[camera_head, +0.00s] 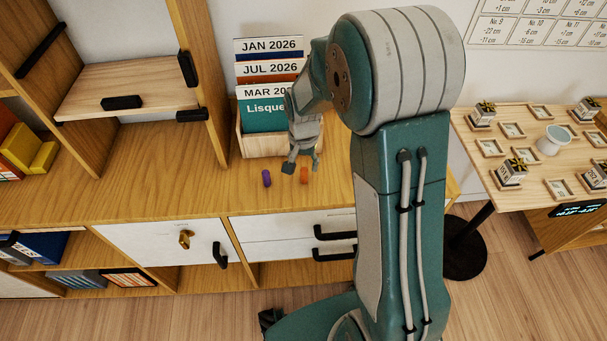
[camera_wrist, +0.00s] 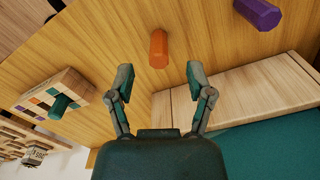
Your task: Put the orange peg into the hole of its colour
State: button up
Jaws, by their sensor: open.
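The orange peg (camera_head: 304,175) stands on the wooden cabinet top, and it also shows in the wrist view (camera_wrist: 158,49). My gripper (camera_head: 302,165) is open and empty above the cabinet top, close to the orange peg. In the wrist view my gripper's fingertips (camera_wrist: 160,74) are spread, with the orange peg ahead of the gap between them. A pale wooden block (camera_wrist: 72,81) with small coloured squares is at the left of the wrist view. A teal peg (camera_wrist: 62,104) sticks up from it. Its holes are too small to tell apart. My arm seems to hide the block in the head view.
A purple peg (camera_head: 266,178) stands left of the orange one and shows in the wrist view (camera_wrist: 258,13). A wooden holder (camera_head: 262,144) with upright binders is behind the pegs. A shelf frame (camera_head: 203,80) rises at left. The cabinet top left of the pegs is clear.

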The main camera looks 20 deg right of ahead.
aim_at(304, 169)
notch_tip(304, 169, down, 4)
jog(key=shift+w+d+r, duration=0.1)
jog(key=shift+r, duration=0.1)
jog(key=shift+c, duration=0.4)
grip_shut()
jog(key=shift+r, duration=0.1)
